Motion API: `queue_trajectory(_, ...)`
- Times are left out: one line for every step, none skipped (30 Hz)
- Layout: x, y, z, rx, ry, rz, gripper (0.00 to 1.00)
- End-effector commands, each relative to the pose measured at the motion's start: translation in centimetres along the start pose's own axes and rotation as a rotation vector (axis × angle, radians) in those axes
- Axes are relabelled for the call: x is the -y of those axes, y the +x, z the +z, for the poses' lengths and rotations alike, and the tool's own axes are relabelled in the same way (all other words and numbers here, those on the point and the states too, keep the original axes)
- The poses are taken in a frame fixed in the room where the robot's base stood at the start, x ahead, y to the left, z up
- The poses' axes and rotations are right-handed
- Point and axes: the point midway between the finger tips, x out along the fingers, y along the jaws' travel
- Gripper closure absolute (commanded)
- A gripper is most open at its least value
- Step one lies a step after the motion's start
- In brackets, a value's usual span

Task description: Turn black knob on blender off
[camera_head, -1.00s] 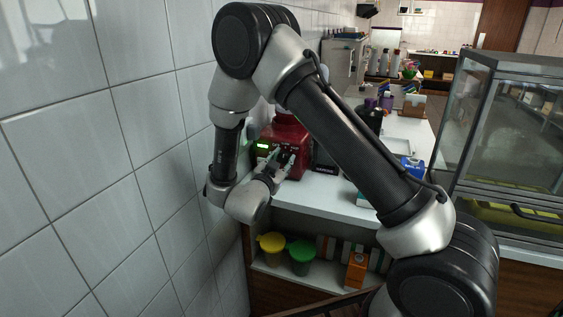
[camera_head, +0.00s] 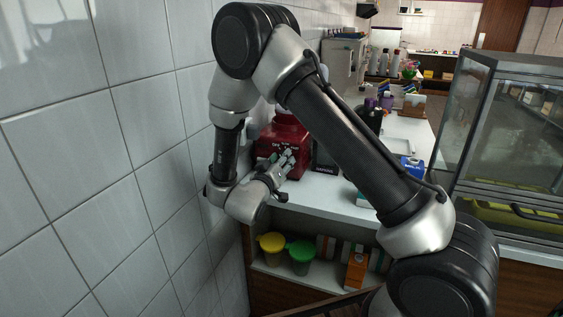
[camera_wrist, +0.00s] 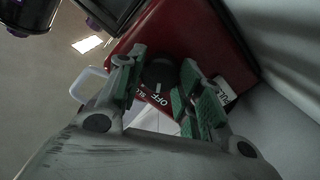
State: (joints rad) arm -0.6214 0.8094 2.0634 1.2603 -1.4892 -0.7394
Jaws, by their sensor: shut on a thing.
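The red blender base (camera_head: 272,147) stands on the white counter beside the tiled wall, partly hidden by my arm. In the wrist view its red front (camera_wrist: 187,30) fills the upper middle. The black knob (camera_wrist: 158,72) shows there between my two green-padded fingers, with a short light mark on its edge beside the word "OFF". My gripper (camera_head: 287,158) is at the blender's front in the head view, shut on the knob. The knob itself is too small to make out in the head view. No lit display shows on the blender.
The tiled wall (camera_head: 100,120) is close on the left. Dark bottles (camera_head: 371,116) and a blue box (camera_head: 411,167) stand on the counter to the right. A glass case (camera_head: 510,140) is farther right. Yellow and green cups (camera_head: 301,256) sit on the shelf below.

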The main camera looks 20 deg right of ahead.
Motion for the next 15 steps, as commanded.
queue_trajectory(0.03, -0.06, 0.13, 0.003, -0.018, -0.002, 0.88)
queue_trajectory(0.03, -0.06, 0.13, 0.003, -0.028, -0.002, 0.88)
queue_trajectory(0.03, -0.06, 0.14, 0.003, -0.039, -0.002, 0.88)
queue_trajectory(0.03, -0.06, 0.14, 0.003, -0.045, -0.002, 0.88)
queue_trajectory(0.03, -0.06, 0.14, 0.003, -0.052, -0.002, 0.88)
queue_trajectory(0.03, -0.06, 0.14, 0.003, -0.059, -0.002, 0.88)
queue_trajectory(0.02, -0.06, 0.14, 0.003, -0.064, -0.002, 0.88)
queue_trajectory(0.03, -0.06, 0.14, 0.003, -0.067, -0.002, 0.88)
queue_trajectory(0.03, -0.06, 0.14, 0.003, -0.07, -0.002, 0.88)
queue_trajectory(0.03, -0.07, 0.15, 0.003, -0.072, -0.002, 0.88)
queue_trajectory(0.03, -0.07, 0.15, 0.003, -0.073, -0.002, 0.88)
queue_trajectory(0.03, -0.07, 0.15, 0.003, -0.075, -0.002, 0.88)
queue_trajectory(0.03, -0.07, 0.15, 0.003, -0.075, -0.002, 0.88)
queue_trajectory(0.03, -0.07, 0.15, 0.003, -0.075, -0.002, 0.88)
queue_trajectory(0.03, -0.07, 0.16, 0.003, -0.075, -0.002, 0.88)
